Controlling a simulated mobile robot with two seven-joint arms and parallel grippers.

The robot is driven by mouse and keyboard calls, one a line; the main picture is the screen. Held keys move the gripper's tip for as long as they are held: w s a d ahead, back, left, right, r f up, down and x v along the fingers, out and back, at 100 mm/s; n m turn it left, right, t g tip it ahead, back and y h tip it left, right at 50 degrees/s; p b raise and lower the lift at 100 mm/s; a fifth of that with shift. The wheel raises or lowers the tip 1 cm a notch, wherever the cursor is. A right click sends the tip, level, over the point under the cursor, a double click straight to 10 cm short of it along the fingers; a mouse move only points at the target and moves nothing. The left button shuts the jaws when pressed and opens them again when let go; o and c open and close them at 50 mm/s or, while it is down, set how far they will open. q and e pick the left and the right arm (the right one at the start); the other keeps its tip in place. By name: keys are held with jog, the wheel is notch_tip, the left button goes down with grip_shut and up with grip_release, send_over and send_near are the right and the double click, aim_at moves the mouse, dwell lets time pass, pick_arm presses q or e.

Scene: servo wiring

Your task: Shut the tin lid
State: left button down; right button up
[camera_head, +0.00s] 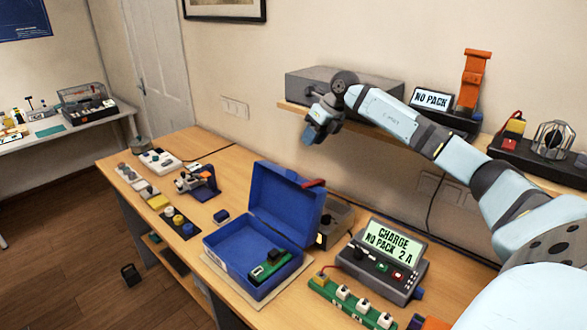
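A blue tin (222,268) stands on the wooden workbench. Its blue lid (284,205) is open, raised at the back of the tin and leaning a little backwards. A small green and dark part (270,262) lies in the right part of the tin. My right gripper (311,136) hangs in the air above and behind the lid, apart from it. It is small and dark blue at the tips, so I cannot see whether the fingers are open. My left gripper is not in view.
A charger (385,262) reading "CHARGE NO PACK 2 A" stands right of the tin. A green strip (345,302) lies in front of it. A grey box (338,228) sits behind the lid. A shelf (300,112) is on the wall behind my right gripper. Small fixtures stand left.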

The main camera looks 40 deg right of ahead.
jog(key=b+x, duration=0.4)
jog(key=x, duration=0.7)
jog(key=shift+f, duration=0.3)
jog(key=shift+w+a+f+b, duration=0.2)
jog(key=shift+w+f+b, duration=0.1)
jog(key=shift+f, duration=0.15)
grip_shut()
